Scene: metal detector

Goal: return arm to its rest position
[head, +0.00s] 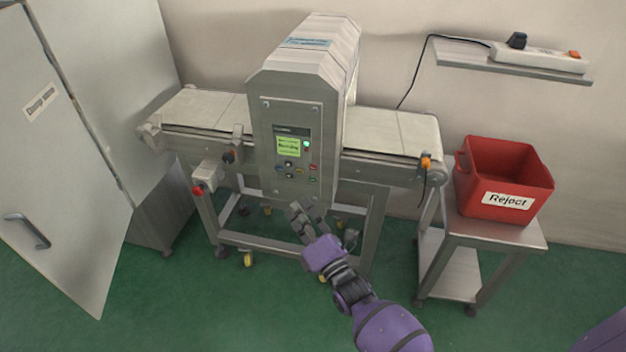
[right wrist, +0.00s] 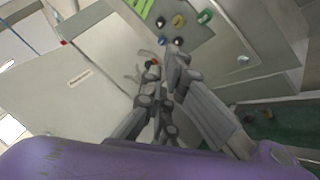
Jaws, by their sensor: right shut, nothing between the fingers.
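My right gripper (head: 304,219) is in front of the metal detector (head: 303,110), just below its control panel (head: 292,155). It is shut and empty, with no object between its fingertips. The panel has a lit green screen and several coloured buttons. In the right wrist view my right gripper (right wrist: 165,85) points toward the panel, and some buttons (right wrist: 178,20) show near its tips. I cannot tell whether the fingertips touch the panel. My left gripper does not show in either view.
A conveyor (head: 395,133) runs through the detector. A red reject bin (head: 500,180) stands on a metal stand (head: 520,237) at the right. A grey cabinet (head: 70,130) is at the left. A wall shelf (head: 470,58) holds a power strip (head: 540,60). The green floor (head: 190,310) in front is clear.

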